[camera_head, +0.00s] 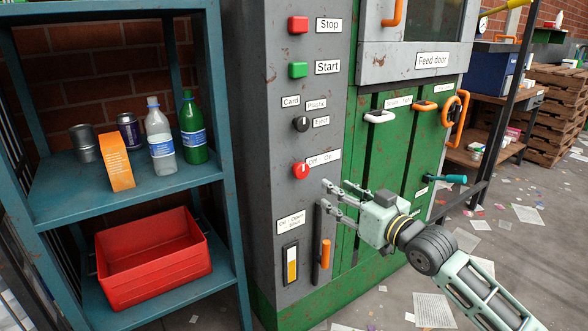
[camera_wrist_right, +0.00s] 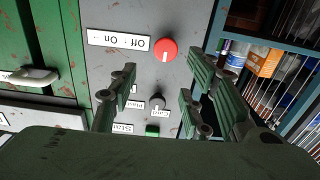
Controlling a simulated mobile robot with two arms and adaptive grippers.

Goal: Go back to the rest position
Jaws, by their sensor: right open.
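My right gripper (camera_head: 337,199) is open and empty in the head view, in front of the machine's grey control panel (camera_head: 275,200). Its fingers point left, a little below the red Off/On knob (camera_head: 301,171). In the right wrist view the open fingers of my right gripper (camera_wrist_right: 160,95) stand apart, with the red knob (camera_wrist_right: 166,49) beyond them and nothing between them. The orange-handled lever (camera_head: 325,254) is below the fingers in the head view. My left gripper is not in view.
A teal shelf (camera_head: 130,186) on the left holds a can, an orange carton, bottles and a red crate (camera_head: 155,262). The green machine has a feed door (camera_head: 415,62) and protruding handles (camera_head: 380,117). A workbench (camera_head: 500,80) and pallets (camera_head: 556,110) stand at right. Paper scraps litter the floor.

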